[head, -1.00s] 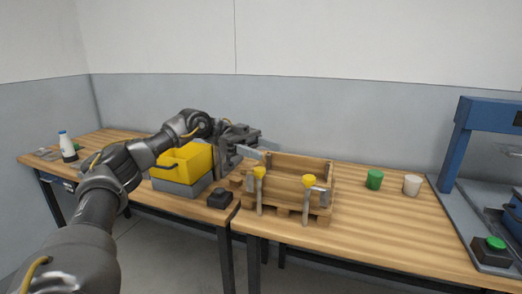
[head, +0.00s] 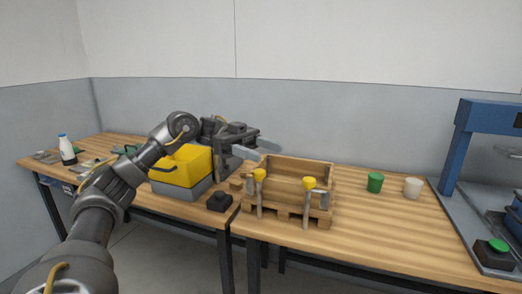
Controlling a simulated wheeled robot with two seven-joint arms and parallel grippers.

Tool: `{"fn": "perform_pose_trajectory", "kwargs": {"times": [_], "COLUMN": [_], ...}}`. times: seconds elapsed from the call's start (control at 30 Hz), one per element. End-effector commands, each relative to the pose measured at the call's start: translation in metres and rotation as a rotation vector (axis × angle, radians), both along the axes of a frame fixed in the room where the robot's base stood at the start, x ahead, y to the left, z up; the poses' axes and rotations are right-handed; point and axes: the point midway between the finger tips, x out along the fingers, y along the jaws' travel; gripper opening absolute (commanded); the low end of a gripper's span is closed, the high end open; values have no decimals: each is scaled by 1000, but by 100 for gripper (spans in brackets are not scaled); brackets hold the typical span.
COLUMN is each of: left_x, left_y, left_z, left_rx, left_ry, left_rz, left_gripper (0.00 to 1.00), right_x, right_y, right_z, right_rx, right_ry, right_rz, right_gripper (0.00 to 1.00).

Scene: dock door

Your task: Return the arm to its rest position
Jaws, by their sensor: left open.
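My left arm comes in from the lower left and reaches over the workbench. My left gripper (head: 258,148) is open and empty, its fingers apart and pointing right. It hangs above the back left corner of the wooden crate (head: 285,187) and to the right of the yellow bin (head: 190,163). The arm's wrist passes above and behind the yellow bin. My right gripper is not in the view.
The crate has two yellow-topped clamps (head: 309,184) at its front. A black block (head: 220,201) sits left of it. A green cup (head: 375,183) and a white cup (head: 412,188) stand right. A blue press (head: 465,150) is at far right; a bottle (head: 67,150) at far left.

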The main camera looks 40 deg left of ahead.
Motion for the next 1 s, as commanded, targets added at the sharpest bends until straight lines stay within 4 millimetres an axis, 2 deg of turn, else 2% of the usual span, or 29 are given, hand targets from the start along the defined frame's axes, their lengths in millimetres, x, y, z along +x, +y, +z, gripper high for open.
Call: {"fn": "perform_pose_trajectory", "kwargs": {"times": [0.33,0.47,0.57,0.67,0.7,0.8,0.9,1.0], "left_x": [0,10,29,52,60,73,77,73], "left_y": [0,-14,-45,-91,-113,-158,-189,-204], "left_z": [0,-16,-51,-104,-128,-180,-226,-268], "left_rx": [0,8,25,36,38,38,52,96], "left_ry": [-1,-19,-63,-137,-172,-243,-274,-255], "left_rz": [0,16,60,143,191,338,516,713], "left_gripper": [55,55,55,55,55,55,55,55], "right_x": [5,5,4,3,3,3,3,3], "right_y": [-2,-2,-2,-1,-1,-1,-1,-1], "right_z": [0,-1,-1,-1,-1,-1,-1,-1], "right_rx": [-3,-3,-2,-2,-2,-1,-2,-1], "right_ry": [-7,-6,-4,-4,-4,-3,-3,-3], "right_rz": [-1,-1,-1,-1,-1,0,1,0], "right_gripper": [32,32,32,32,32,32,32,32]}}
